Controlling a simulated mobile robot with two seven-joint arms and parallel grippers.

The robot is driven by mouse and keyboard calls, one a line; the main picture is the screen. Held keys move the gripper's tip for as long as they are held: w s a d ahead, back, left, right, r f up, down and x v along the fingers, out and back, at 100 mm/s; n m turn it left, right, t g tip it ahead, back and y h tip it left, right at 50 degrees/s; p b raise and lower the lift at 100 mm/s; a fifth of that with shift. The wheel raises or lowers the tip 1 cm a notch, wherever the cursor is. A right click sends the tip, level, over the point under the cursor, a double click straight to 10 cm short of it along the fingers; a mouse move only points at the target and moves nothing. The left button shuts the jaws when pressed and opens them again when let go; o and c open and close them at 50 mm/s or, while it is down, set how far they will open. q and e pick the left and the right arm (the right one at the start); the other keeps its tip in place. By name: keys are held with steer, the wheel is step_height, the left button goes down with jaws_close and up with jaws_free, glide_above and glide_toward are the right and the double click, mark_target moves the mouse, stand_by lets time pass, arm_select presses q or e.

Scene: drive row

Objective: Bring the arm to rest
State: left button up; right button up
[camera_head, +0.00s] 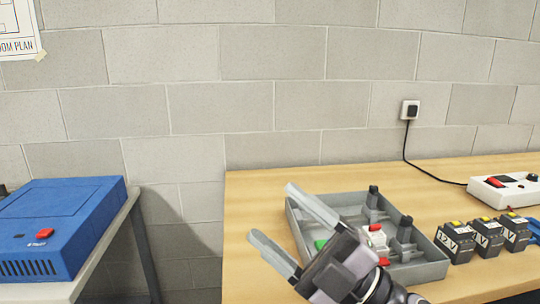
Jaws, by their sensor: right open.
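My right gripper (292,232) is open, its two grey fingers pointing up and to the left with nothing between them. It shows in front of the left part of a grey tray (432,268) on the wooden table. My right arm comes in from the bottom, and the gripper body hides part of the tray. Inside the tray I see grey posts with dark tops, a white part with red pieces (376,236) and a bit of green (321,244). My left gripper is not in view.
Several dark blocks with yellow tops, one marked 12V (455,243), stand right of the tray. A white power strip (505,190) is cabled to a wall socket (410,109). A blue box (62,225) with a red switch sits on a separate table at left, across a gap.

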steer(key=w+d+f+m+t+h, duration=0.3)
steer(key=d+f+m+t+h, duration=0.2)
steer(key=d+f+m+h, duration=1.4)
steer(key=s+d+f+m+g+h, duration=0.1)
steer(key=s+f+m+g, duration=0.2)
steer(key=s+f+g, duration=0.6)
steer(key=s+d+f+m+g+h, duration=0.1)
steer(key=s+f+m+g, duration=0.15)
steer(key=s+f, duration=0.8)
steer(key=shift+w+a+r+n+t+y+p, duration=0.1)
steer(key=shift+w+a+t+y+p, duration=0.15)
steer(key=shift+w+a+t+p, duration=0.6)
steer(key=shift+w+a+r+n+t+y+p, duration=0.15)
steer(key=shift+w+t+y+p, duration=0.2)
steer(key=shift+t+p, duration=0.95)
steer(key=shift+w+a+r+n+t+y+p, duration=0.1)
steer(key=shift+w+a+t+y+p, duration=0.2)
steer(key=shift+w+t+p, duration=0.75)
steer(key=shift+s+f, duration=0.1)
steer(key=shift+s, duration=0.25)
